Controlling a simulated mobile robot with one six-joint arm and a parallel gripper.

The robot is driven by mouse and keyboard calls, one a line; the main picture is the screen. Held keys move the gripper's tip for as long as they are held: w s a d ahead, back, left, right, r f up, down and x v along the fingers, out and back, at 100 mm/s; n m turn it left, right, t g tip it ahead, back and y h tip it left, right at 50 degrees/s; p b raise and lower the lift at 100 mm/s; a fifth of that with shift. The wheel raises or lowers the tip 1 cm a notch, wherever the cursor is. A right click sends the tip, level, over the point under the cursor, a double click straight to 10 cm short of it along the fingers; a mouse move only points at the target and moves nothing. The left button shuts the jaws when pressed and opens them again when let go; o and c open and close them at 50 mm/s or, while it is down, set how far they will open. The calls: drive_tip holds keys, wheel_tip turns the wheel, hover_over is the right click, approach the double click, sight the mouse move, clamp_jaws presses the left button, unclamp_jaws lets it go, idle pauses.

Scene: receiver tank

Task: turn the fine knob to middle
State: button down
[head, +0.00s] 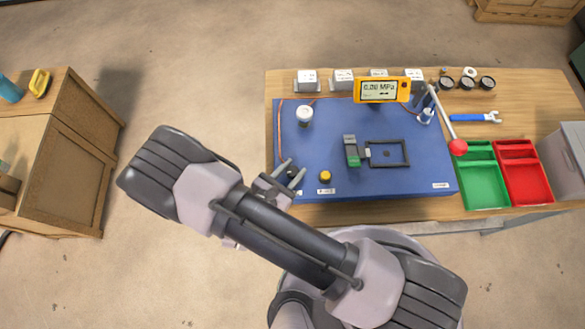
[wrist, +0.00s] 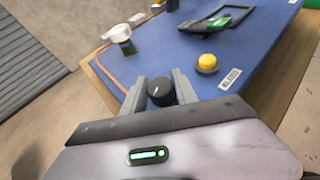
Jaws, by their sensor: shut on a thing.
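The fine knob (wrist: 161,92) is a small black round knob with a light mark on top, at the near left corner of the blue panel (head: 375,185). My gripper (wrist: 159,88) is around it in the wrist view, one grey finger on each side, shut on it. In the head view my gripper (head: 287,173) reaches that corner and the knob is mostly hidden between the fingers. The scale around the knob cannot be made out. A yellow gauge (head: 382,90) at the back of the panel shows a reading in MPa, near zero.
A yellow button (head: 325,176) sits right of the knob. A white-topped valve (head: 304,115) stands behind it. A black frame (head: 388,153) and a green-grey block (head: 352,150) are mid-panel. A red-tipped lever (head: 458,147), green tray (head: 466,190) and red tray (head: 528,188) are at right.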

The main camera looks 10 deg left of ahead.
drive_tip(key=shift+n+t+y, duration=0.5)
drive_tip(key=shift+n+y, duration=1.6)
drive_tip(key=shift+y, duration=0.3)
drive_tip(key=c, duration=1)
unclamp_jaws()
drive_tip(key=shift+o, duration=0.2)
